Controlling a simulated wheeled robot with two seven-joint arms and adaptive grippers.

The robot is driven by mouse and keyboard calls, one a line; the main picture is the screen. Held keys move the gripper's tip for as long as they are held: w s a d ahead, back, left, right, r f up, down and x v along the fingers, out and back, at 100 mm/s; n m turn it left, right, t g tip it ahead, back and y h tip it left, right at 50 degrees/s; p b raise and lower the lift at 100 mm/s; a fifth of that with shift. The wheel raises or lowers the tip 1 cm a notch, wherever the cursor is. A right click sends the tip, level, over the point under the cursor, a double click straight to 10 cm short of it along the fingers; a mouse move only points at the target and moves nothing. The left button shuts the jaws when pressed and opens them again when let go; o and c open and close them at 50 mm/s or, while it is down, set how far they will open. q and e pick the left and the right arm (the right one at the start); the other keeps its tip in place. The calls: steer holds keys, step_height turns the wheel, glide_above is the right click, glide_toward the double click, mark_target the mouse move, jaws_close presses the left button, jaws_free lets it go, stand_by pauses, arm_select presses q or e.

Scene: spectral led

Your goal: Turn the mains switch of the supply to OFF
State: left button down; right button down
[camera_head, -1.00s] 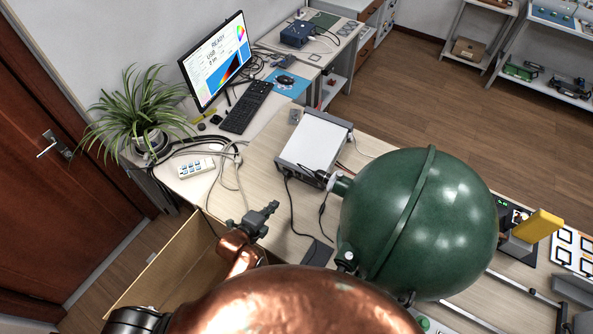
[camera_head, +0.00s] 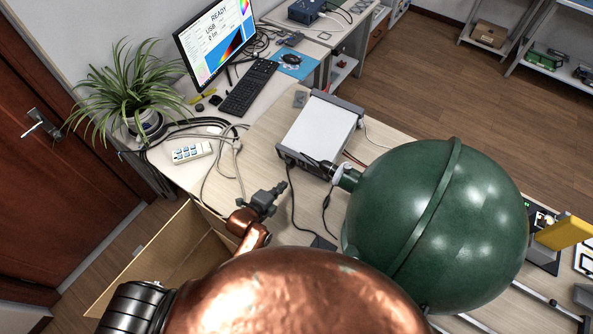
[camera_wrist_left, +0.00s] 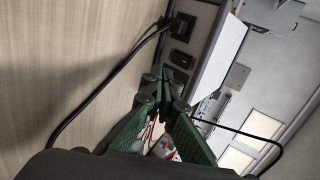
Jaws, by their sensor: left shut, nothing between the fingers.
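The supply (camera_head: 317,132) is a box with a pale top on the bench in the head view. Its socketed panel faces my left gripper. In the left wrist view the panel (camera_wrist_left: 208,62) shows a black plug (camera_wrist_left: 180,27) with its cable and a dark rocker-like part (camera_wrist_left: 181,60) that looks like the mains switch; its setting cannot be read. My left gripper (camera_head: 279,189) is shut and empty, apart from the panel at its lower left. In the wrist view its green fingers (camera_wrist_left: 168,84) meet in front of the panel's lower part. My right gripper is out of view.
A large green sphere (camera_head: 440,225) stands close right of the supply. Black cables (camera_head: 293,205) lie in front of the panel. A power strip (camera_head: 192,152), keyboard (camera_head: 250,88), monitor (camera_head: 215,45) and plant (camera_head: 125,95) are to the left. An open box (camera_head: 165,255) stands below.

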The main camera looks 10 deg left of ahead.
mark_target(301, 164)
arm_select(q)
steer(key=x, duration=0.7)
steer(key=shift+w+d, duration=0.1)
steer(key=shift+w, duration=0.05)
steer(key=shift+w+d, duration=0.2)
steer(key=shift+w, duration=0.45)
steer(key=shift+w+d, duration=0.25)
steer(key=shift+w, duration=0.4)
steer(key=shift+w+d, duration=0.2)
steer(key=shift+w, duration=0.45)
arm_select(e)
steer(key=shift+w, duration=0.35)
arm_select(q)
steer(key=shift+w, duration=0.1)
steer(key=shift+w+d+f, duration=0.15)
steer(key=shift+w+f, duration=0.05)
steer(key=shift+w, duration=0.15)
steer(key=shift+w+f+p, duration=0.1)
steer(key=shift+f+p, duration=0.1)
steer(key=shift+p, duration=0.2)
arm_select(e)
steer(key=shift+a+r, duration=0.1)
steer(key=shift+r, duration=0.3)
arm_select(q)
steer(key=shift+r, duration=0.1)
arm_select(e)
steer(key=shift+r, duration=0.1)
